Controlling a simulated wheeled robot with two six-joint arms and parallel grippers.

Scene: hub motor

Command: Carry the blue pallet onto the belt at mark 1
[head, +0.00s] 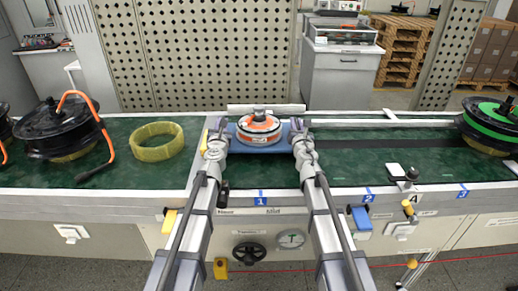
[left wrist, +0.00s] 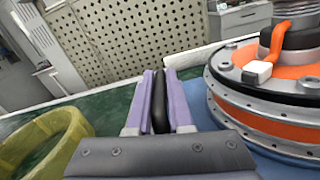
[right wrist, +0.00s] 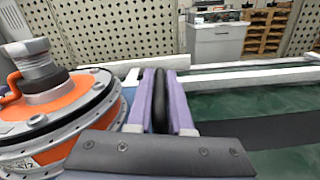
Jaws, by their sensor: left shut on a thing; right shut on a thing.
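The blue pallet (head: 284,143) is over the green belt (head: 258,170), behind the blue mark 1 (head: 261,197) on the front edge. It looks level; I cannot tell whether it touches the belt. An orange and silver hub motor (head: 260,127) sits on it. My left gripper (head: 216,140) is shut on a black handle (left wrist: 160,100) at the pallet's left side. My right gripper (head: 302,140) is shut on a black handle (right wrist: 160,100) at its right side. The pallet's blue surface (left wrist: 270,162) shows under the motor in the left wrist view.
A yellow ring (head: 157,142) and a black wheel with an orange cable (head: 62,130) stand left on the belt. A black and green wheel (head: 488,122) stands far right. A small black fixture (head: 403,172) is near mark 2 (head: 369,195). White rails (head: 380,123) run behind.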

